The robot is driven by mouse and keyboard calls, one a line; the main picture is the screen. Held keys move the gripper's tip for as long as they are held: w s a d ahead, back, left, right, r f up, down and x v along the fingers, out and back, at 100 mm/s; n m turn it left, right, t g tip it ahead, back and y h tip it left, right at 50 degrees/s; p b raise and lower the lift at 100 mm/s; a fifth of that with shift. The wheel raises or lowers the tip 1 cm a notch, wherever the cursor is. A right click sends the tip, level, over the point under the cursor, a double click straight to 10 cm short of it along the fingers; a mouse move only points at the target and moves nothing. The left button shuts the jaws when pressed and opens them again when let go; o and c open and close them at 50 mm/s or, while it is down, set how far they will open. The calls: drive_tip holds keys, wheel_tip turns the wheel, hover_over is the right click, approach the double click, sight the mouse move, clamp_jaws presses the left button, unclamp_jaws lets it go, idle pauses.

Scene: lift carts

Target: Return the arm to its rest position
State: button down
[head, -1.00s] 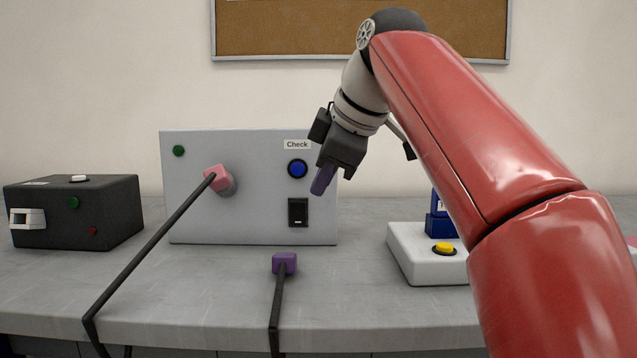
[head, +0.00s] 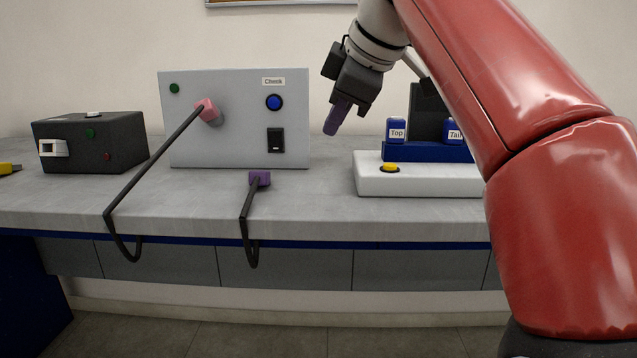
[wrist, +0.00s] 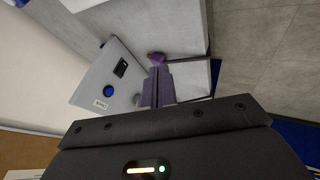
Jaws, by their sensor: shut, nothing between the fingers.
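My gripper (head: 337,117) is in the air in front of the wall, right of the grey check panel and above the bench. Its purple-grey fingers are shut with nothing between them and point down. In the wrist view, the shut fingers (wrist: 158,85) show in the middle, with the panel to their left. My red arm fills the right side of the head view and hides part of the bench behind it.
The grey panel (head: 235,140) has a pink plug (head: 207,110) on it. A purple plug (head: 260,179) lies near the bench's front. A black box (head: 120,150) stands left. A white base (head: 430,183) with a yellow button and blue blocks stands right, below my gripper.

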drive_tip(key=s+d+f+m+h, duration=0.1)
drive_tip(key=s+d+f+m, duration=0.3)
drive_tip(key=s+f, duration=0.3)
drive_tip(key=s+d+f+m+h, duration=0.1)
drive_tip(key=s+d+f+m, duration=0.4)
drive_tip(key=f, duration=1.1)
drive_tip(key=s+d+f+m+h, duration=0.2)
drive_tip(key=s+d+f+m, duration=0.2)
drive_tip(key=s+f+m, duration=0.3)
wheel_tip(320, 180, down, 5)
drive_tip(key=shift+s+d+f+m+g, duration=0.15)
drive_tip(key=shift+s+m+g, duration=0.2)
drive_tip(key=shift+s, duration=0.65)
